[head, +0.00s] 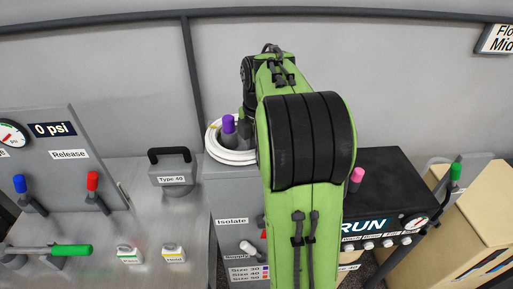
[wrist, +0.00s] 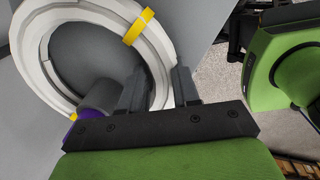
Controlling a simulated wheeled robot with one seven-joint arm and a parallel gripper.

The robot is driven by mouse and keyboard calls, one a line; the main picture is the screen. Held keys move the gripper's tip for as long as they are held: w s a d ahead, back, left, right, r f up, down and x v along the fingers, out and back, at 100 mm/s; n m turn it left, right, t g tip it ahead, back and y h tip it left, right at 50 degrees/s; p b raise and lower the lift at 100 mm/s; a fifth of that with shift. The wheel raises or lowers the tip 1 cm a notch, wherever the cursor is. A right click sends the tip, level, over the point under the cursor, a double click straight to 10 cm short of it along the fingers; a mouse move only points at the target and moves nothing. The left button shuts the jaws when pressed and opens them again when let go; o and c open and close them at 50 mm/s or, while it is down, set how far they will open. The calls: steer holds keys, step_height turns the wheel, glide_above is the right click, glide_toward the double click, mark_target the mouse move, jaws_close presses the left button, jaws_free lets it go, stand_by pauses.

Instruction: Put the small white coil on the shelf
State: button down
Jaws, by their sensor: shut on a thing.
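The white coil (head: 232,157) is a ring of tubing with a yellow band. In the head view it shows around a purple-topped grey post (head: 228,124) above the grey cabinet top; whether it rests there I cannot tell. In the wrist view the coil (wrist: 32,52) fills the upper left, and the post's grey side (wrist: 101,95) shows within the ring's outline. My gripper (wrist: 160,84) is shut on the coil's near right side, one finger on each side of the tubing. My green arm hides the coil's right edge in the head view. I cannot make out a shelf.
A black RUN unit (head: 385,185) with a pink-topped post (head: 356,178) is at the right, beside cardboard boxes (head: 470,215). A gauge panel (head: 60,160) stands at the left. A dark pipe (head: 190,75) runs down the back wall.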

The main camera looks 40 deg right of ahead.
steer(key=shift+f, duration=0.15)
steer(key=c, duration=0.8)
jaws_free()
steer(key=shift+w, duration=0.15)
